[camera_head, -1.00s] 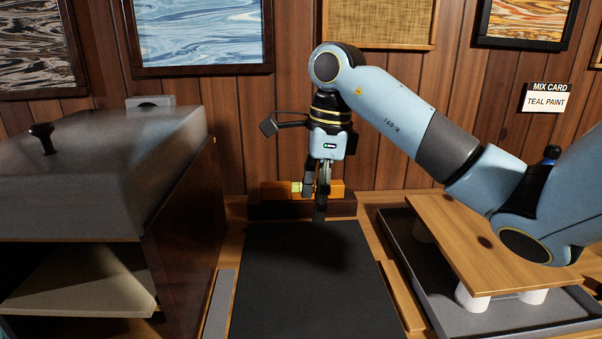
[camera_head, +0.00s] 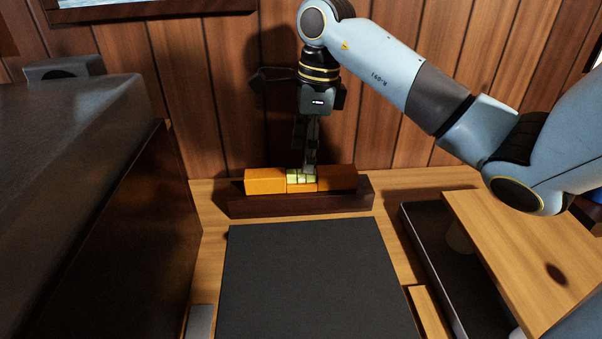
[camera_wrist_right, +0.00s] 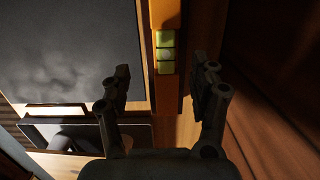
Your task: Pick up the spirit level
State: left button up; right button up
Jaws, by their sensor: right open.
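The spirit level is an orange bar (camera_head: 265,181) with a yellow-green vial in its middle. It lies on a dark wooden block (camera_head: 300,203) against the panelled wall. My right gripper (camera_head: 305,176) points down at the level's middle, by the vial. In the right wrist view the level (camera_wrist_right: 165,14) runs down from the top, with the vial facing the camera. The right gripper's fingers (camera_wrist_right: 160,88) are spread apart on either side of the line of the level, with nothing held between them. I cannot tell whether a finger touches it. My left gripper is not in view.
A black mat (camera_head: 305,275) lies in front of the block. A large grey-topped cabinet (camera_head: 75,150) stands at the left. A raised wooden board (camera_head: 520,240) over a dark tray (camera_head: 440,265) is at the right. The wall is close behind the level.

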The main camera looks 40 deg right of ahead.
aim_at(301, 179)
jog(key=shift+w+f, duration=0.25)
jog(key=shift+f, duration=0.55)
jog(key=f, duration=0.1)
jog(key=f+p, duration=0.1)
jog(key=f, duration=0.1)
jog(key=shift+w+a+f, duration=0.1)
jog(key=shift+w+f, duration=0.2)
jog(key=shift+f, duration=0.45)
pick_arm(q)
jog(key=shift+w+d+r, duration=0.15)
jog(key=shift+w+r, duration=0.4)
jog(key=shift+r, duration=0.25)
pick_arm(e)
jog(key=shift+c, duration=0.3)
grip_shut()
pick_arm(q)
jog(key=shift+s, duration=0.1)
pick_arm(e)
jog(key=shift+w+r, duration=0.1)
